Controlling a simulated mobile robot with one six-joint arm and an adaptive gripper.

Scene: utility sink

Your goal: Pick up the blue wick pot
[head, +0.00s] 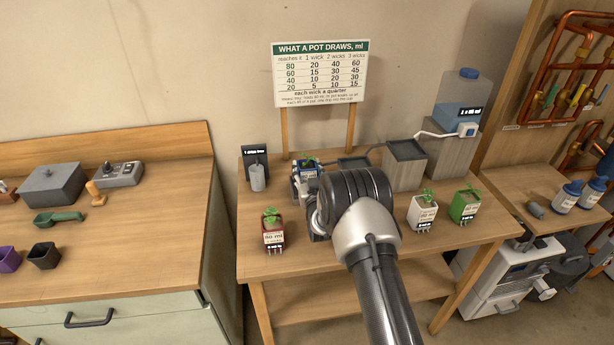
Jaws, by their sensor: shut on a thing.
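The blue wick pot (309,164), with a green plant and a pale label, shows in the head view just beyond my wrist. My gripper (299,181) is at the pot, shut on it; my arm hides most of the fingers and the pot's lower part. I cannot tell whether the pot touches the table. A red pot (273,237) stands at the front left of the wooden table (300,264). A white pot (422,212) and a green pot (465,205) stand upright at the right.
A grey open tray (405,151) on a block and a water tank (462,98) with a tube stand behind. A sign (320,73) on posts rises at the back. A grey cylinder (258,178) stands at the back left. Some table front is clear.

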